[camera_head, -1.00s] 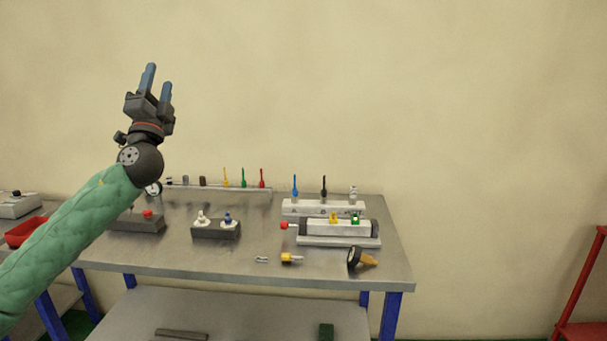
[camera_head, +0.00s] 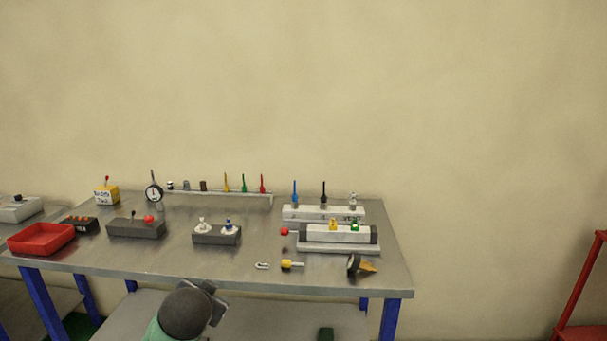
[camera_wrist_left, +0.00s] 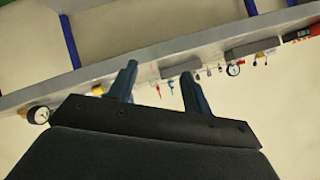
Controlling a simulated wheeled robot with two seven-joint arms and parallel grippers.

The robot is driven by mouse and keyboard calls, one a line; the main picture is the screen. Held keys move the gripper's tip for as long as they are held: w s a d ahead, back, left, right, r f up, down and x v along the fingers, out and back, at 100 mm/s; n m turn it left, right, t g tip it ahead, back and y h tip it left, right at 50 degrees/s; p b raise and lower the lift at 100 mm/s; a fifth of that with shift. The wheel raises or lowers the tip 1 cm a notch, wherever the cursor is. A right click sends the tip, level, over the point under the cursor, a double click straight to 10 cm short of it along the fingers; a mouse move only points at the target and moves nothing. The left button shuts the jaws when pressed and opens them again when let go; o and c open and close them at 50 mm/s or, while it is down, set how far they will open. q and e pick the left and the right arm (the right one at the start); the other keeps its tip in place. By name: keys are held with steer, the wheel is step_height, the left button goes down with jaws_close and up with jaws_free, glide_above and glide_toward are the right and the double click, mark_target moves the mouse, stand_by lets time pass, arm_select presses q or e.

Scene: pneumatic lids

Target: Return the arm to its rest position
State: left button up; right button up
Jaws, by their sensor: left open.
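My left gripper (camera_wrist_left: 160,82) shows in the left wrist view with its two blue fingers spread apart and nothing between them. In that view the workbench (camera_wrist_left: 150,56) appears upside down, beyond the fingers. In the head view only a dark rounded joint (camera_head: 186,312) of my left arm and a bit of green sleeve show at the bottom, in front of the workbench's (camera_head: 250,282) front edge. The fingers cannot be made out there. My right gripper is in neither view.
The bench carries a red tray (camera_head: 42,239), a dial gauge (camera_head: 153,192), dark blocks (camera_head: 137,229), a white fixture (camera_head: 338,234) and a dark-and-orange piece (camera_head: 361,265) near the front edge. A red frame (camera_head: 583,285) stands at the far right. The wall space above is clear.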

arm_select(q)
steer(key=s+d+f+n+g+h+p, duration=0.1)
steer(key=s+d+f+g, duration=0.1)
steer(key=s+f, duration=0.7)
steer(key=s+d+f+n+g+h+p, duration=0.1)
steer(key=s+d+f+g, duration=0.2)
steer(key=s+f, duration=0.6)
steer(key=s+d+f+g+h, duration=0.1)
steer(key=s+d+f+g, duration=0.2)
steer(key=s+f, duration=0.6)
steer(key=s, duration=0.9)
steer(key=shift+d+f+n+g+p, duration=0.25)
steer(key=shift+n+g+p, duration=0.15)
steer(key=shift+s, duration=0.15)
